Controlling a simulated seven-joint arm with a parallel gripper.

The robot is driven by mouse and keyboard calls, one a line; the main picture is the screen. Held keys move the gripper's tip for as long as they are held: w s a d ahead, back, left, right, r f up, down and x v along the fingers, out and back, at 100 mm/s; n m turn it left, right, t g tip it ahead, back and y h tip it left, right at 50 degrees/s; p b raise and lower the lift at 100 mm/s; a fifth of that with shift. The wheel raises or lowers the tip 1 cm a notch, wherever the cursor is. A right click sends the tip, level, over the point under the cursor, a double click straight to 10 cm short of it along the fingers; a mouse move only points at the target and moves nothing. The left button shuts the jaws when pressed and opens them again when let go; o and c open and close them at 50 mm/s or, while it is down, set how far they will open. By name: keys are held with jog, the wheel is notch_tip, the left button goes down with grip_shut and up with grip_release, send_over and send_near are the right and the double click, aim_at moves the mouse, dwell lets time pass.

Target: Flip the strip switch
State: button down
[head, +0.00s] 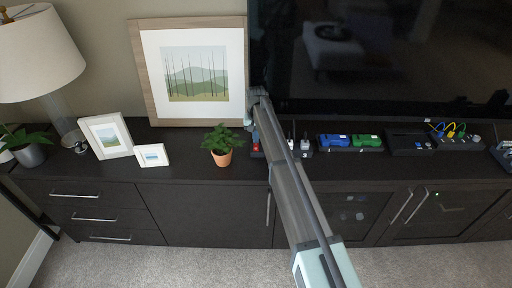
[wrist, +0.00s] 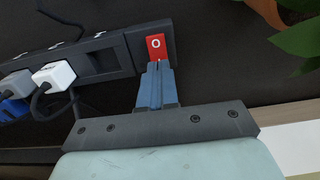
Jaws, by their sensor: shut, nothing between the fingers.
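The strip switch (wrist: 156,46) is a red rocker marked "O" at the end of a black power strip (wrist: 96,66) in the wrist view. My gripper (wrist: 155,68) is shut, with its blue-grey fingertips at the lower edge of the red switch; I cannot tell whether they touch it.
A potted plant (head: 221,146) stands just left of my arm, and its leaves (wrist: 297,36) show in the wrist view. Picture frames (head: 105,136) and a lamp are farther left. Blue and green devices (head: 350,141) and another black unit (head: 409,141) lie to the right, below the television (head: 385,60).

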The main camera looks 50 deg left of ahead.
jog(key=shift+f, duration=0.8)
dwell(0.5)
jog(key=shift+r, duration=3.5)
